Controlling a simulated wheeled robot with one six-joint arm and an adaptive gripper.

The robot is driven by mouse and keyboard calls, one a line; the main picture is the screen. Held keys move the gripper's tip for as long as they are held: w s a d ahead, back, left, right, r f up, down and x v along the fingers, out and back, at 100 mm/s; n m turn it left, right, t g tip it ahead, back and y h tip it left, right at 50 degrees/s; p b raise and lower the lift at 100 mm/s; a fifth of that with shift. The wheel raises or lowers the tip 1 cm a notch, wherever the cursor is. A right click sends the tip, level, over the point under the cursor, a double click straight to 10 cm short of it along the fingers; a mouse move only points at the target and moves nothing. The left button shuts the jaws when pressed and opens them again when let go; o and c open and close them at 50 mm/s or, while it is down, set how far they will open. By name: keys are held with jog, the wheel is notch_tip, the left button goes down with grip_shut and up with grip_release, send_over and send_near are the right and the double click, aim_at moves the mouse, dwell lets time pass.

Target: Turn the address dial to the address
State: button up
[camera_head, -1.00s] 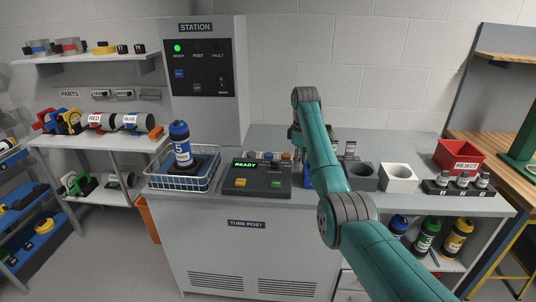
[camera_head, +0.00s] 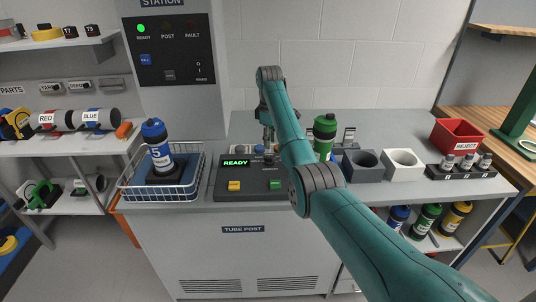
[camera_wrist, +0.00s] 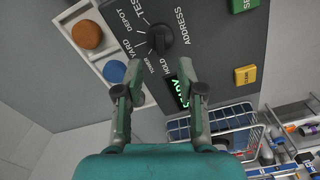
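The address dial (camera_wrist: 161,40) is a black knob on a dark console, seen in the wrist view. Labels TEST, DEPOT, YARD, TOWER and HOLD lie around it, with the word ADDRESS beside it. I cannot clearly tell which label its pointer faces. My gripper (camera_wrist: 159,66) is open, its two fingers apart with the dial seen between and just beyond the tips; no contact is clear. In the head view my gripper (camera_head: 268,140) is over the back of the console (camera_head: 222,192), partly hiding it. The display (camera_head: 236,162) reads READY.
A wire basket (camera_head: 190,190) with a blue canister (camera_head: 158,146) stands left of the console. A green canister (camera_head: 324,130) stands behind my arm. Grey and white holders stand at the right.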

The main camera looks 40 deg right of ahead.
aim_at(270, 160)
notch_tip(270, 160, down, 7)
dwell(0.3)
jog(key=shift+c, duration=0.2)
grip_shut()
